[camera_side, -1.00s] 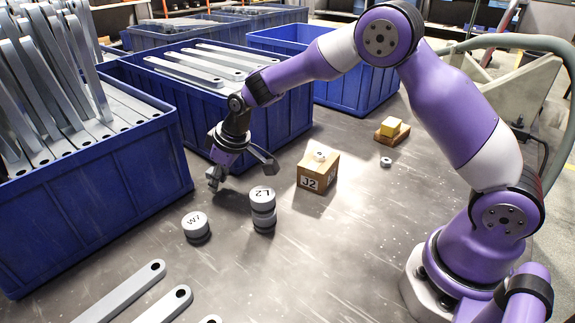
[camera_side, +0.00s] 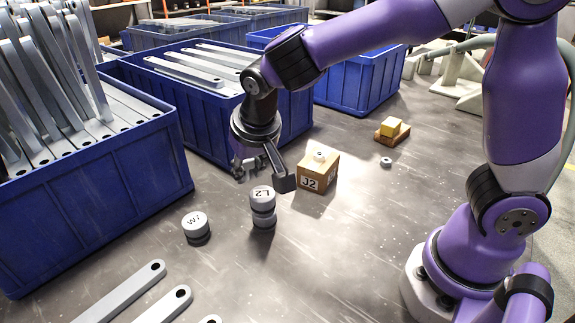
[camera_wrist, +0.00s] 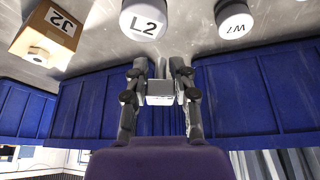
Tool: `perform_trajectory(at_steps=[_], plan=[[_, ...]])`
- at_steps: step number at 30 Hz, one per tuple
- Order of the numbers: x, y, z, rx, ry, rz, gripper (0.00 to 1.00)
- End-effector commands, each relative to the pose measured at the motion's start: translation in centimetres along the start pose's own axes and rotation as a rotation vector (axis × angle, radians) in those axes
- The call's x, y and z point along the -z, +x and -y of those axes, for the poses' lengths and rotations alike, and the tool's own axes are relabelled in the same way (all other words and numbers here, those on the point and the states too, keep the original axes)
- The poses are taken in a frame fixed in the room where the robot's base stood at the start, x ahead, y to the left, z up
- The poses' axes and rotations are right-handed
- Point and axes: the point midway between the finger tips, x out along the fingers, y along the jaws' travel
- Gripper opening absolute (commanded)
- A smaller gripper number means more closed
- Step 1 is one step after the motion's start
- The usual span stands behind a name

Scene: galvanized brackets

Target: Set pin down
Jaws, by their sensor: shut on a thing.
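My gripper (camera_side: 243,172) hangs above the table just behind and left of the L2 stack in the side view. In the wrist view its two fingers (camera_wrist: 159,68) are close around a light grey piece (camera_wrist: 160,91), which I take to be the pin. Its full shape is hidden, and I cannot make it out in the side view. It looks clear of the table, though its height is hard to judge.
The L2 stack (camera_side: 263,214), W7 cylinder (camera_side: 196,225) and J2 wooden block (camera_side: 318,173) stand nearby. Blue crates of brackets (camera_side: 120,170) line the back and left.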

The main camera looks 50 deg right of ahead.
Motion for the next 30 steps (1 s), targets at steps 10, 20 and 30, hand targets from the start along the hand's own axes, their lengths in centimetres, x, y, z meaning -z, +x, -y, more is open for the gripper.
perform_trajectory(at_steps=[10,20,30], plan=[[-5.8,-2.8,-13.2,-0.486,1.122,0.035,0.00],[-8.5,-2.8,-18.2,-0.632,1.460,0.052,0.00],[-9.3,2.3,-25.9,-0.630,1.456,0.055,0.00]])
